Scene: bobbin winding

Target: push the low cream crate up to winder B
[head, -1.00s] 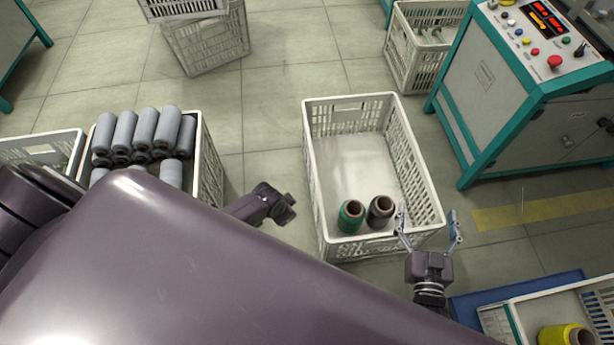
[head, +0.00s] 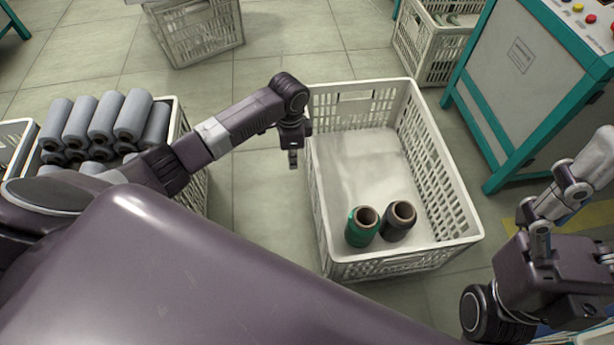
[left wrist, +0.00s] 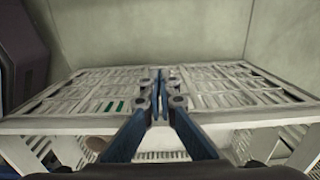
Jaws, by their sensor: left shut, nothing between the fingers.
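The low cream crate (head: 392,262) stands on the floor in the middle of the head view, open-topped with slatted walls. A green cone (head: 361,228) and a dark cone (head: 398,222) stand inside near its front end. My left gripper (head: 293,162) is shut and empty, pointing down beside the crate's left wall. In the left wrist view its shut fingers (left wrist: 160,78) are in front of a slatted wall (left wrist: 225,90); contact is unclear. A grey and teal machine (head: 525,75) stands right of the crate; no winder letter is readable. My right gripper (head: 555,210) is at the right edge, partly cut off.
A crate of grey bobbins (head: 190,165) stands left, partly behind my arm. Another crate (head: 197,30) is at the back, and one (head: 435,50) stands beside the machine. Bare floor (head: 300,50) lies behind the cream crate.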

